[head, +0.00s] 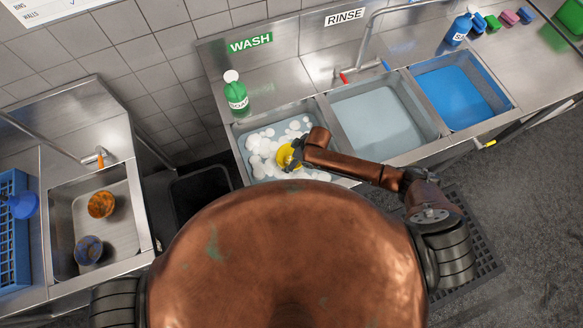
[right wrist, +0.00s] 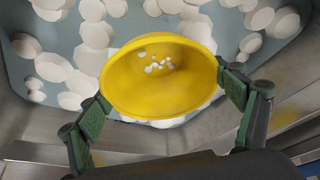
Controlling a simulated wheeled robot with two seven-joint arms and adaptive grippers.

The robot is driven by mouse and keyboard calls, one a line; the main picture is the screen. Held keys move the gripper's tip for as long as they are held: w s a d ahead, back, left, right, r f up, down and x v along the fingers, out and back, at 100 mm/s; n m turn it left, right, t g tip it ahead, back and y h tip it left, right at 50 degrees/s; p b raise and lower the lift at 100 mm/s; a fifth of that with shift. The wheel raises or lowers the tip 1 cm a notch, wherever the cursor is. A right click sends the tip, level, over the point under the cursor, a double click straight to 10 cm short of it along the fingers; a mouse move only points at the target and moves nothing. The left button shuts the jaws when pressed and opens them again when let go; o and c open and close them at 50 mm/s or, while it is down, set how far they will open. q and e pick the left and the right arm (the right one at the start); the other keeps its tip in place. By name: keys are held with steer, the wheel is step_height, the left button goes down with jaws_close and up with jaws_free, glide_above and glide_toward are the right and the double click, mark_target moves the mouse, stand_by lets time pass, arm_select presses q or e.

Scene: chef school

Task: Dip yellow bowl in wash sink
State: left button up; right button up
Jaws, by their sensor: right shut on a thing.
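The yellow bowl (head: 286,156) is at the wash sink, over the foamy water. My right gripper (head: 294,156) is shut on it. In the right wrist view the yellow bowl (right wrist: 160,85) sits between the two green-padded fingers of the right gripper (right wrist: 165,100), with a few white suds inside it. The wash sink (head: 240,128) is the left basin under the green WASH sign (head: 250,43), and holds grey-blue water with white foam clumps. Whether the bowl's underside touches the water is hard to tell. My left gripper is not in view.
The rinse basin (head: 375,120) and a blue-filled basin (head: 460,90) lie to the right. A green soap bottle (head: 236,95) stands behind the wash sink. At left, another sink (head: 75,195) holds an orange-brown bowl (head: 101,204) and a dark blue bowl (head: 89,250). A black bin (head: 200,195) stands between.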

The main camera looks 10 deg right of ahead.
step_height(320, 180, up, 14)
steer(key=p, duration=0.6)
steer(key=shift+f, duration=0.25)
